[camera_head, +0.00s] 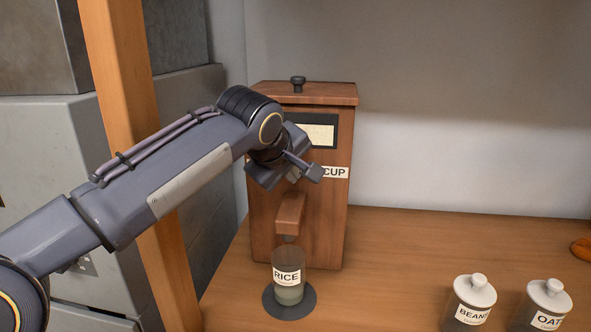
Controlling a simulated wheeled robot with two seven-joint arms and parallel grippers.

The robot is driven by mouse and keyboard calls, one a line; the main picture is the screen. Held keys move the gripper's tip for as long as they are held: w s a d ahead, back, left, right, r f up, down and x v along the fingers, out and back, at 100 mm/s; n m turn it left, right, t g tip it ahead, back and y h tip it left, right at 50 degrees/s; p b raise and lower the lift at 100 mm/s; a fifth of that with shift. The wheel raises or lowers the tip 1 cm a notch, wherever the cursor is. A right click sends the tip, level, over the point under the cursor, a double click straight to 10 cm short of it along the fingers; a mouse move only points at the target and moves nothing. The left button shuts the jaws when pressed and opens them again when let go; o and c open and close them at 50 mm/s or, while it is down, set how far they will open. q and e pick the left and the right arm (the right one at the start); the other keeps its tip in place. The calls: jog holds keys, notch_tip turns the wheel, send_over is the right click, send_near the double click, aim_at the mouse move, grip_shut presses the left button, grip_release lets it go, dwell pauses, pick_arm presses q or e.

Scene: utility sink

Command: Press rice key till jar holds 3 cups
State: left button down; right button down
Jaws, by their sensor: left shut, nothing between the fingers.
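A brown wooden dispenser (335,220) stands on the counter, with a label ending in "CUP" on its front and a dark-framed window (320,133) above it. A jar labelled RICE (288,276) stands upright under the brown spout (290,213), on a dark round pad (270,303). Pale contents show in the jar's lower part; the exact amount is hard to read. My left gripper (312,172) is shut and empty at the dispenser's front, beside the CUP label. The gripper and wrist hide the label's left part and any key there; contact cannot be told. My right gripper is not in view.
Lidded jars labelled BEANS (469,303) and OATS (543,306) stand at the front right. An orange-brown object (581,249) is cut off at the right edge. A wooden post (137,130) rises at the left. The counter between dispenser and lidded jars is clear.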

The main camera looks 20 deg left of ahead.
pick_arm(q)
jog(key=shift+w+a, duration=0.1)
jog(key=shift+w, duration=0.25)
dwell(0.6)
jog(key=shift+s, duration=0.15)
jog(key=shift+s+d, duration=0.2)
jog(key=shift+s, duration=0.45)
jog(key=shift+s+d+f+b, duration=0.15)
jog(key=shift+s+b, duration=0.25)
jog(key=shift+s, duration=0.2)
jog(key=shift+s+d+b, duration=0.25)
jog(key=shift+s, duration=0.65)
jog(key=shift+s+d+b, duration=0.2)
jog(key=shift+s, duration=0.7)
